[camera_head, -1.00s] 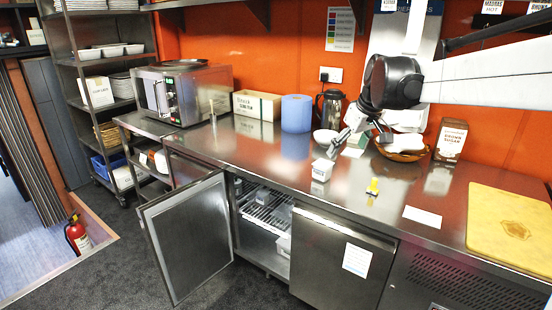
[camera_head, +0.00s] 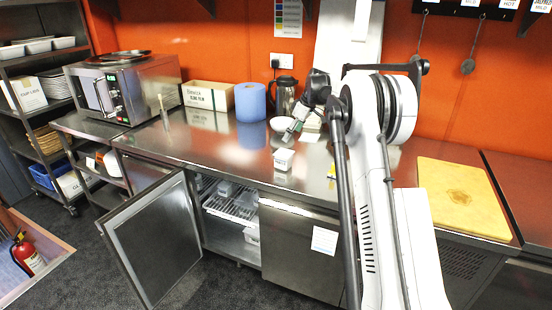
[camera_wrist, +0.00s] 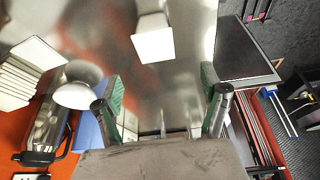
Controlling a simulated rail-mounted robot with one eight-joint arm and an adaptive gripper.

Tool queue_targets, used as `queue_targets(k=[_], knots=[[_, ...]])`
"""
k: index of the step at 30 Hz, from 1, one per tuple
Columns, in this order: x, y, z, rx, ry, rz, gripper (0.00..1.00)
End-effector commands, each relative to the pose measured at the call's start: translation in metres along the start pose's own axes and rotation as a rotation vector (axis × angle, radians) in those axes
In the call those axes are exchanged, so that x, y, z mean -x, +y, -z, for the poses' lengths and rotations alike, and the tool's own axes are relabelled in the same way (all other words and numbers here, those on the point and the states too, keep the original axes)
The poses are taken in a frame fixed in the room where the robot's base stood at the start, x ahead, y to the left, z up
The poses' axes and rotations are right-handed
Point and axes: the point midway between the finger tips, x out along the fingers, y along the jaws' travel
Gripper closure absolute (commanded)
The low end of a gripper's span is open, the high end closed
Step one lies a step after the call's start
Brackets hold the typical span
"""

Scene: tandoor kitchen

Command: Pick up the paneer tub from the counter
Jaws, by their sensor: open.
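The paneer tub appears to be the small white square tub (camera_head: 284,159) on the steel counter (camera_head: 225,150), in front of the white bowl (camera_head: 282,126). No label can be read. In the wrist view the white tub (camera_wrist: 153,42) stands beyond the fingertips, near the top middle. My gripper (camera_head: 293,131) is above the counter, just behind and above the tub in the head view. In the wrist view my gripper (camera_wrist: 163,98) has its two green-padded fingers wide apart, with nothing held between them. The tub looks clear of both fingers.
A blue paper roll (camera_head: 250,102), a steel flask (camera_head: 286,95) and a cardboard box (camera_head: 208,95) stand along the back. A yellow item (camera_head: 331,171) lies right of the tub. A fridge door (camera_head: 150,240) hangs open below. A yellow cutting board (camera_head: 462,197) lies at right.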

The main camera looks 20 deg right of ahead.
Motion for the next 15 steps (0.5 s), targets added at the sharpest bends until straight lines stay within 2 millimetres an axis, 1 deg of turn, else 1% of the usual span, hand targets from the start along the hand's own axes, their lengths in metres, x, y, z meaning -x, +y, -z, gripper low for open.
queue_targets(k=[1,3,8,15], knots=[[-0.004,0.006,-0.003,0.006,0.001,0.003,0.24],[-0.008,0.011,-0.005,0.012,0.002,0.007,0.24],[-0.020,0.013,-0.006,0.018,0.002,0.011,0.24],[-0.063,0.012,-0.006,0.019,0.002,0.010,0.24]])
